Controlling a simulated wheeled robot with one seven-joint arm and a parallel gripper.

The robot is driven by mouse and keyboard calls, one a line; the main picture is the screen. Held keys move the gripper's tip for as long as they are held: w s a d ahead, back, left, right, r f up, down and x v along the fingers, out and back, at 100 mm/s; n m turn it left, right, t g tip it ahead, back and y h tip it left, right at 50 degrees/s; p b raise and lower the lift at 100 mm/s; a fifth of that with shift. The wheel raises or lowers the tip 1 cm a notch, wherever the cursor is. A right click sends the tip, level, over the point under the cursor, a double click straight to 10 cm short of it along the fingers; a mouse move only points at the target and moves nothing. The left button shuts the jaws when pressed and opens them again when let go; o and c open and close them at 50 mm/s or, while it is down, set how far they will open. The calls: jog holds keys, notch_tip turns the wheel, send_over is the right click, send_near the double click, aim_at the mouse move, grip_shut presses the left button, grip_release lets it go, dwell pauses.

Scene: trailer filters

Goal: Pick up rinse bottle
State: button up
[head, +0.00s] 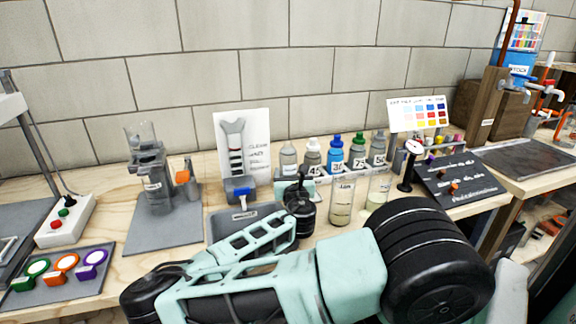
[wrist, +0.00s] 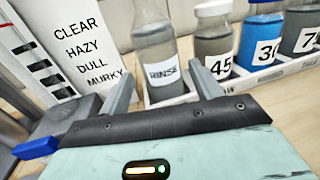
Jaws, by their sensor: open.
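The rinse bottle (wrist: 155,45) is a clear, greyish bottle with a white label reading RINSE. It stands upright in a white rack (wrist: 165,97) in the wrist view. In the head view the rinse bottle (head: 288,160) is at the left end of the bottle row. My gripper (wrist: 164,86) is open, its two fingers pointing toward the bottle, one on each side of its lower part in the picture. Whether they touch it I cannot tell. In the head view my gripper (head: 297,189) is in front of the bottle, hiding its lower part.
Right of it stand bottles marked 45 (wrist: 213,40) and 30 (wrist: 262,40), close together. A clarity card (wrist: 85,45) stands to the left, with a blue-handled item (head: 240,192) before it. Two jars (head: 342,200) stand close to my arm. A stone wall is behind.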

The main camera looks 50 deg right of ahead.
aim_at(287, 160)
jog(key=p+x, duration=0.1)
jog(key=x, duration=0.7)
jog(key=shift+w+p, duration=0.1)
jog(key=shift+p, duration=0.3)
jog(key=c, duration=1)
jog(key=shift+o, duration=0.2)
jog(key=shift+r, duration=0.1)
